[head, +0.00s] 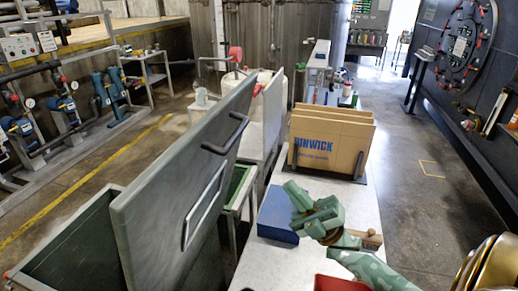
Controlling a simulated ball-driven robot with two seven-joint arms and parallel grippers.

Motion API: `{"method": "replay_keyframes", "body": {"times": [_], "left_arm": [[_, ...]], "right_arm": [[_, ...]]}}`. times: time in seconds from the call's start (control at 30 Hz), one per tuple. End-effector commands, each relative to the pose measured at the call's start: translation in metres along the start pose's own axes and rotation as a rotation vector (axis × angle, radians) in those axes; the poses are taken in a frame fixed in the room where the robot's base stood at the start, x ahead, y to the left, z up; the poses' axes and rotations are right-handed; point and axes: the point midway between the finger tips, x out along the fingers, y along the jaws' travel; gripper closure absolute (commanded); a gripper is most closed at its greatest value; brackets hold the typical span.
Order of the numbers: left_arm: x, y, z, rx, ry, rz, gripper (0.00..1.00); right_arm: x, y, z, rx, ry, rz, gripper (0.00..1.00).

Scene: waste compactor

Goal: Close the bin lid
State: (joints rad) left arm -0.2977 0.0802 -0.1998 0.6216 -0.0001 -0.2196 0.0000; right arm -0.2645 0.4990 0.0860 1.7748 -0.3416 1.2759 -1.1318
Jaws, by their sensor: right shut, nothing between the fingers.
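The bin lid (165,190) is a large grey panel standing open, steeply tilted, at centre left in the head view. It has a dark bar handle (226,136) near its top edge and a pale metal handle lower down. The dark green bin (55,248) is at the lower left, its top uncovered on the left of the lid. My right gripper (297,199) is green, shut and empty. It is to the right of the lid, apart from it, above the bench. My left gripper is not in view.
The pale bench (352,199) holds a blue box (275,216), upright cardboard sheets (337,151) in a dark holder, a wooden item (371,238) and a red item (338,284). A second bin with a raised lid (273,112) stands behind. Open floor lies at left and right.

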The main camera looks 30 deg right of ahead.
Motion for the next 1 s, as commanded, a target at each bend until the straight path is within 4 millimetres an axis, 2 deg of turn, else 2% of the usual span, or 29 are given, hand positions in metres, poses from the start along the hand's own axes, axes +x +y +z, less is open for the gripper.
{"method": "replay_keyframes", "body": {"times": [0.17,0.4,0.6,0.8,1.0], "left_arm": [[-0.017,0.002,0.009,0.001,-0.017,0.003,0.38],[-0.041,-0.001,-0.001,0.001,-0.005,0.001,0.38],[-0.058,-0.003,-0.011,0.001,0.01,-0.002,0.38],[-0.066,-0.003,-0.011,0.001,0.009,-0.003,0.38],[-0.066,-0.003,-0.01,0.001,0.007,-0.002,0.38]], "right_arm": [[0.03,0.004,0.0,0.0,0.003,0.004,1.0],[0.084,0.005,0.0,0.0,0.002,0.004,1.0],[0.118,0.004,0.0,0.0,0.001,0.004,1.0],[0.134,0.002,0.0,-0.001,0.001,0.001,1.0],[0.136,0.0,0.0,0.0,0.001,0.0,1.0]]}}
